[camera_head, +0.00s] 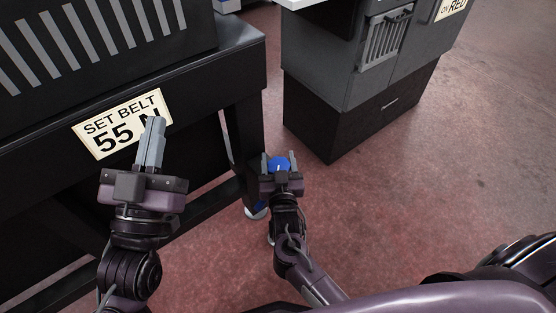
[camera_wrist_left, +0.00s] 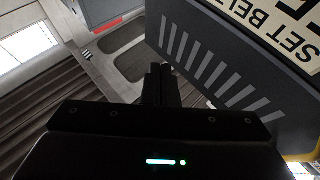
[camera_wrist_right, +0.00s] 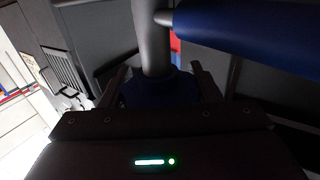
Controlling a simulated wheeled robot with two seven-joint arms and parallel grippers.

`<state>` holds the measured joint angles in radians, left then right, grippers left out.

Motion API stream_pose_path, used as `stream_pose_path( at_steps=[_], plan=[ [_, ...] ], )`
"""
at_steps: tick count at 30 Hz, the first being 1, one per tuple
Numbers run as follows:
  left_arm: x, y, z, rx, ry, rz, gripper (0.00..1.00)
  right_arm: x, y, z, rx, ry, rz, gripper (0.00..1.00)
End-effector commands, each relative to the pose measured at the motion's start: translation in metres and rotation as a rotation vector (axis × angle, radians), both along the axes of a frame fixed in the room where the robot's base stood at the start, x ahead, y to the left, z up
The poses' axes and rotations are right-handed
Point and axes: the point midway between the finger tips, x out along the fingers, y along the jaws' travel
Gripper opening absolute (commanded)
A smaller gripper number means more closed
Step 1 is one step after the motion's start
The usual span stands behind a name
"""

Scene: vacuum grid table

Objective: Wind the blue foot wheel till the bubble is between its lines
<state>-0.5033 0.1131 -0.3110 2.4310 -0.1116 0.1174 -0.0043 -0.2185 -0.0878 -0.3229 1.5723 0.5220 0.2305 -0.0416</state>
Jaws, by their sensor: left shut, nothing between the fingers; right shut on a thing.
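The blue foot wheel (camera_head: 279,164) is low at the corner of the black machine stand, with a small pale mark on top. My right gripper (camera_head: 278,157) has its fingers on either side of it and is shut on it. In the right wrist view the wheel (camera_wrist_right: 148,88) sits between the fingers, with a grey metal stem (camera_wrist_right: 152,40) rising from it. My left gripper (camera_head: 154,125) is shut and empty, in front of the "SET BELT" sign. Its closed fingers also show in the left wrist view (camera_wrist_left: 160,78). I cannot make out the bubble or its lines.
The black stand (camera_head: 215,75) carries a slatted dark housing (camera_head: 100,35) and the sign "SET BELT 55 N" (camera_head: 97,137). A grey cabinet (camera_head: 340,70) stands to the right. A blue bar (camera_wrist_right: 250,35) crosses above the right gripper. The reddish floor (camera_head: 430,180) is open at right.

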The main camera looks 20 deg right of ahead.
Motion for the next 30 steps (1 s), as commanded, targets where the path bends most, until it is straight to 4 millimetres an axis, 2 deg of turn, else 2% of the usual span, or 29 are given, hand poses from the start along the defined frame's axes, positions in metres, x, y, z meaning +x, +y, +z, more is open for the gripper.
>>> stream_pose_path(
  at_steps=[1, 2, 7, 19, 23, 30],
  plan=[
    [0.0, 0.0, 0.0, 0.0, -0.001, 0.0, 0.0, 0.0, 0.0, 0.0, -0.001, 0.0, 0.0, 0.34],
    [0.0, 0.0, 0.0, 0.0, -0.001, 0.0, 0.0, 0.0, 0.0, 0.0, -0.001, 0.0, 0.0, 0.58],
    [0.0, 0.0, 0.0, -0.001, -0.002, 0.001, 0.0, 0.0, 0.0, 0.0, -0.001, 0.0, 0.001, 0.79],
    [0.002, -0.001, -0.003, 0.01, 0.022, 0.001, 0.0, -0.005, 0.001, 0.0, -0.001, 0.002, 0.002, 0.79],
    [0.007, -0.005, -0.028, 0.055, 0.136, -0.004, 0.0, -0.016, 0.004, 0.001, 0.001, 0.003, 0.002, 0.79],
    [0.009, -0.01, -0.086, 0.155, 0.382, -0.014, 0.0, -0.046, 0.01, 0.001, 0.0, 0.002, 0.001, 0.79]
  ],
)
